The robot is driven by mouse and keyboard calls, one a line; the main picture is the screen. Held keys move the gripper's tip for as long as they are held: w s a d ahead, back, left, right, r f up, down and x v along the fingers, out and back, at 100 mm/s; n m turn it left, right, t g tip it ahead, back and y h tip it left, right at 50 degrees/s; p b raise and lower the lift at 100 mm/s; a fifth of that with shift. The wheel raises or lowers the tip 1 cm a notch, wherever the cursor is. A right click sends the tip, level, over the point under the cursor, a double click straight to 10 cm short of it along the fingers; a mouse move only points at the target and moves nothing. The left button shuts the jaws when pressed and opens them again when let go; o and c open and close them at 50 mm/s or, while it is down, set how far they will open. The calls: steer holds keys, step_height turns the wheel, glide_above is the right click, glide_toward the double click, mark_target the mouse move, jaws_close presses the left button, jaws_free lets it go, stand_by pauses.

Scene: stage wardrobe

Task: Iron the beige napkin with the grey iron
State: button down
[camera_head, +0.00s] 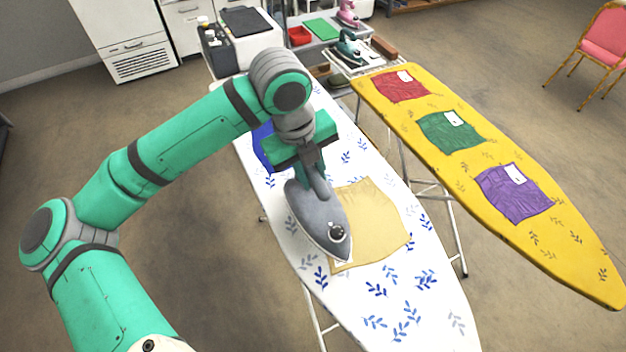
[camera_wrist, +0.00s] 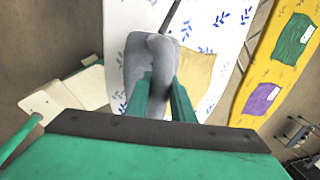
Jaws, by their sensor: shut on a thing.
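The beige napkin (camera_head: 372,215) lies on the white ironing board (camera_head: 395,285) with blue leaf prints. The grey iron (camera_head: 312,222) is over the napkin's left part, its tip toward the front of the board. I cannot tell whether its soleplate touches the cloth. My gripper (camera_head: 312,165) is shut on the iron's handle from above. In the wrist view the green fingers (camera_wrist: 165,98) straddle the handle of the grey iron (camera_wrist: 140,65), and the napkin (camera_wrist: 197,72) shows to its right. The iron hides the napkin's left side.
A blue cloth (camera_head: 264,148) lies behind the iron, partly hidden by my arm. A yellow ironing board (camera_head: 560,245) on the right bears red (camera_head: 402,86), green (camera_head: 450,134) and purple (camera_head: 515,193) cloths. A teal iron (camera_head: 348,48) and a pink iron (camera_head: 347,13) stand behind.

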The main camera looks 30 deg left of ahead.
steer(key=shift+d+r, duration=0.1)
steer(key=shift+r, duration=2.15)
steer(key=shift+w, duration=0.1)
